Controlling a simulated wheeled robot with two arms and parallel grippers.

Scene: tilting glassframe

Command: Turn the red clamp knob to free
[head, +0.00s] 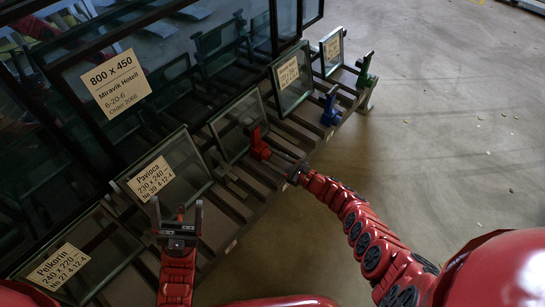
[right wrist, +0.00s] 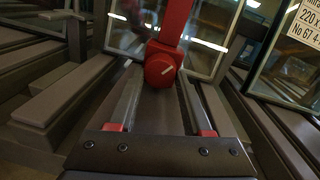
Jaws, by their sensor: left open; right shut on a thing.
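The red clamp (head: 260,143) stands on the slatted rack at the lower edge of a small glass pane. Its round red knob (right wrist: 160,66) has a short white mark, slightly tilted in the right wrist view, and a red bar rises behind it. My right gripper (head: 275,157) reaches it from the lower right and is shut on the knob. In the right wrist view the two fingers (right wrist: 160,82) lie on either side of the knob. My left gripper (head: 177,212) is open and empty, in front of the Pavloca-labelled pane, with its fingers pointing up in the picture.
Several small labelled glass panes lean along the rack (head: 235,205). A blue clamp (head: 330,110) and a green clamp (head: 364,70) stand further right. A large dark-framed pane labelled 800 x 450 (head: 115,83) rises behind. The floor (head: 440,130) at right is clear.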

